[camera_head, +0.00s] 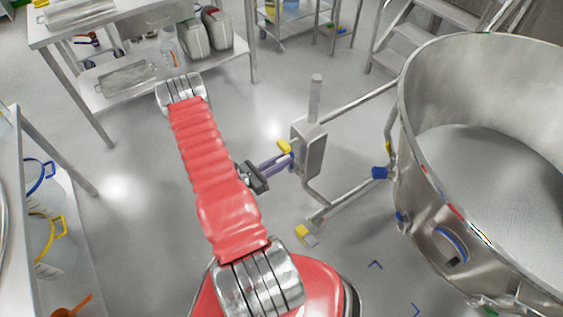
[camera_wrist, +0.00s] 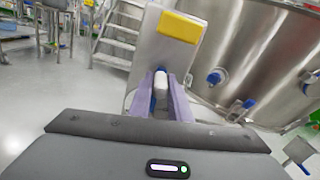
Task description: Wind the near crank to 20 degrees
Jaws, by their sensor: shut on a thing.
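The near crank shows in the wrist view as a small white handle (camera_wrist: 162,84) with a blue end, in front of a grey metal box. The box (camera_head: 311,147) stands on a post frame left of the big steel vessel in the head view, with a yellow block on its side. My gripper (camera_head: 287,163) reaches the box's left face from the left. Its purple fingers (camera_wrist: 160,98) lie on both sides of the handle and are shut on it. The fingers hide part of the handle, and I cannot read its angle.
Metal steps (camera_head: 408,37) stand behind. Grey floor between is mostly clear.

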